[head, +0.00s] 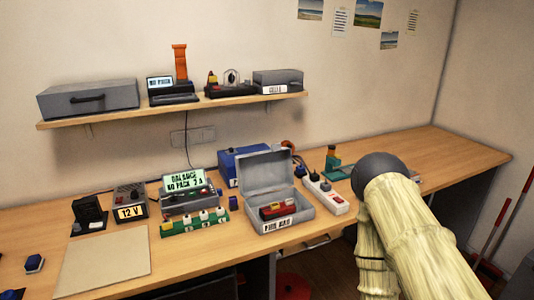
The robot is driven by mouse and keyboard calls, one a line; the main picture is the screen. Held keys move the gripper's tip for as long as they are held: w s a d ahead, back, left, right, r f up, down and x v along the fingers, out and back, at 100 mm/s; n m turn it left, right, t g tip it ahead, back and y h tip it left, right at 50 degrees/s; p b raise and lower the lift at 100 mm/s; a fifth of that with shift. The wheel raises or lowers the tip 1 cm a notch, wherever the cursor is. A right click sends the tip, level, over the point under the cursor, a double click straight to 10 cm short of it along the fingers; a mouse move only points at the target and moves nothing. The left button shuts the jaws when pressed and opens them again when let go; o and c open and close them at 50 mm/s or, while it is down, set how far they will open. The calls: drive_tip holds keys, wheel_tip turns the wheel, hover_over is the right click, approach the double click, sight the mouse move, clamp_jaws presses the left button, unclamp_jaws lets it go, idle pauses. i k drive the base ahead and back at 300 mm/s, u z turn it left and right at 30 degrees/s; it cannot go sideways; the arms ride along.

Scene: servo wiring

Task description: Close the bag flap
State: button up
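The bag is a grey box-like case labelled "FIRE BAG" (296,222) on the workbench, right of centre. Its flap (270,172) stands up open at the back, leaning slightly backward. Inside the bag lies a red and dark pack (278,211), with its top showing. My arm fills the lower right of the head view, with a dark round joint near the bag's right side in the picture. My gripper does not show in this view.
A white power strip (328,198) lies close right of the bag, and a blue box (229,166) stands behind it. A green board (194,226) and a balance charger (188,200) are to the left. A beige mat (103,264) lies front left.

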sight(265, 171)
drive_tip(key=z, duration=1.05)
drive_tip(key=i, duration=0.85)
drive_tip(key=u, duration=1.2)
